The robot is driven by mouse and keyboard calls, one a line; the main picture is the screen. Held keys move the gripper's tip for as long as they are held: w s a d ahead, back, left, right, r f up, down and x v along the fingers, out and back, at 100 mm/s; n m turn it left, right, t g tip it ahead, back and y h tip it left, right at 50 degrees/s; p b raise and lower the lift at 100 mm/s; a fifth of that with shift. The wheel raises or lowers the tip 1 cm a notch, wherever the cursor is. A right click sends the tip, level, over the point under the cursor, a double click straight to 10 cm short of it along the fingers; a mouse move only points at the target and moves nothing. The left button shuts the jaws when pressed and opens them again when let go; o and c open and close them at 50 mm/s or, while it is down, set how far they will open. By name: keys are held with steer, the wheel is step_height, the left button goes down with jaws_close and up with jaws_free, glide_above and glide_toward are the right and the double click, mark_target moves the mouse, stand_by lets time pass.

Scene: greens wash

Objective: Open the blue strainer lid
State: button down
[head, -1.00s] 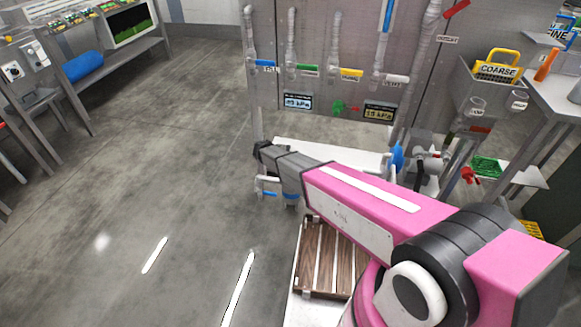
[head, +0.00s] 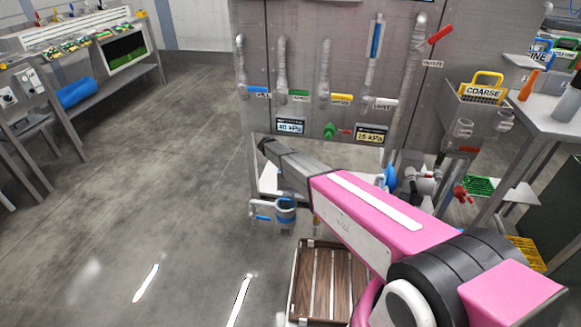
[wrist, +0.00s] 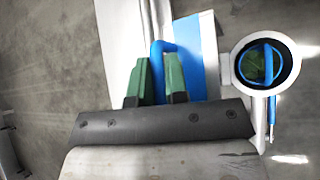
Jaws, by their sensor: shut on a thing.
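In the wrist view the green fingers of my gripper (wrist: 159,85) are shut on a bent blue handle (wrist: 157,52). A flat blue panel (wrist: 192,60) shows behind the right finger; I cannot tell whether it is the lid joined to this handle. To the right, apart from the fingers, stands the round strainer pot (wrist: 237,68). Its top looks open, with a blue bar and dark green matter inside. In the head view the strainer pot (head: 286,217) with its blue ring is just below the end of my arm; my gripper is hidden there.
A pipe panel (head: 300,60) with several coloured valve handles stands behind. A wooden slatted rack (head: 331,284) is below my arm. A yellow COARSE basket (head: 482,90) and a side table (head: 550,107) are at right. Open floor (head: 150,190) lies to the left.

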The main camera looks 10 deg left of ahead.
steer(key=shift+w+f, duration=0.2)
steer(key=shift+w, duration=0.2)
steer(key=c, duration=1.2)
jaws_free()
steer(key=shift+o, duration=0.2)
steer(key=shift+r, duration=0.1)
steer(key=v, duration=0.7)
steer(key=shift+a+r, duration=0.1)
steer(key=shift+a, duration=0.05)
